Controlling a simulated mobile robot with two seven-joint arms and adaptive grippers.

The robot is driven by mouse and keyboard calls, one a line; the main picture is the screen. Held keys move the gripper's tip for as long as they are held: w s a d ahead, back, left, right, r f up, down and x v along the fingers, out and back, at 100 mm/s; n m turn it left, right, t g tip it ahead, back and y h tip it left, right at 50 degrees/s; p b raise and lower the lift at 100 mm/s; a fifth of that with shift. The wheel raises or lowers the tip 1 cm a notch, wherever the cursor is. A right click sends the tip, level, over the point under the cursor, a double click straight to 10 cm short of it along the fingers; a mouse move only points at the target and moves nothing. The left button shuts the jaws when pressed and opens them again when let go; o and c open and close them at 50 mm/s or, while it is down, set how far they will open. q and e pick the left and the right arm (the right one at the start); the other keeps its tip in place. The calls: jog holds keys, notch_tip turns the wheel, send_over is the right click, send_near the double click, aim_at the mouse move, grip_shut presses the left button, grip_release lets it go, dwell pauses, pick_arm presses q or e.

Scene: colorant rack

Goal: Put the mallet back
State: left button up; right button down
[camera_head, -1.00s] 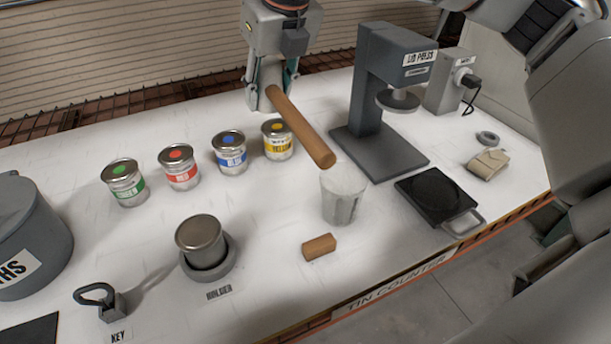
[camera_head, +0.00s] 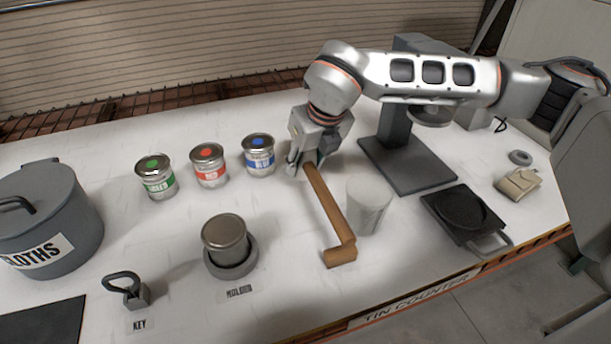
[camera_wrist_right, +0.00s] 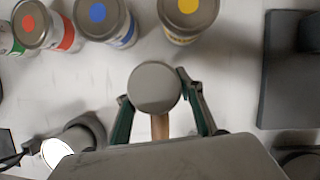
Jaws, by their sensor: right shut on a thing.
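My right gripper (camera_head: 303,165) is low over the middle of the white table and shut on the mallet. In the right wrist view a grey round piece (camera_wrist_right: 154,88), apparently the mallet's head, sits between the fingers (camera_wrist_right: 160,108). The wooden handle (camera_head: 325,203) runs from there toward the table's front edge. The handle's far end overlaps a small wooden block (camera_head: 338,256) on the table; I cannot tell whether they touch. The gripper mostly hides the head in the head view. My left gripper is out of view.
A pale cup (camera_head: 368,207) stands close right of the handle. Green (camera_head: 156,178), red (camera_head: 209,166) and blue (camera_head: 258,156) tins stand left; the yellow tin (camera_wrist_right: 188,22) is behind the gripper. A round holder (camera_head: 231,263) with a grey tin is front left, a black plate (camera_head: 463,212) right.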

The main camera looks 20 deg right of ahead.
aim_at(306, 178)
jog(key=shift+f, duration=2)
jog(key=shift+f, duration=0.15)
jog(key=c, duration=1.4)
grip_release()
jog(key=shift+o, duration=0.2)
jog(key=shift+r, duration=0.3)
jog(key=v, duration=1.1)
jog(key=shift+s+d+r, duration=0.1)
jog(key=shift+s+r, duration=0.15)
jog(key=shift+r, duration=0.05)
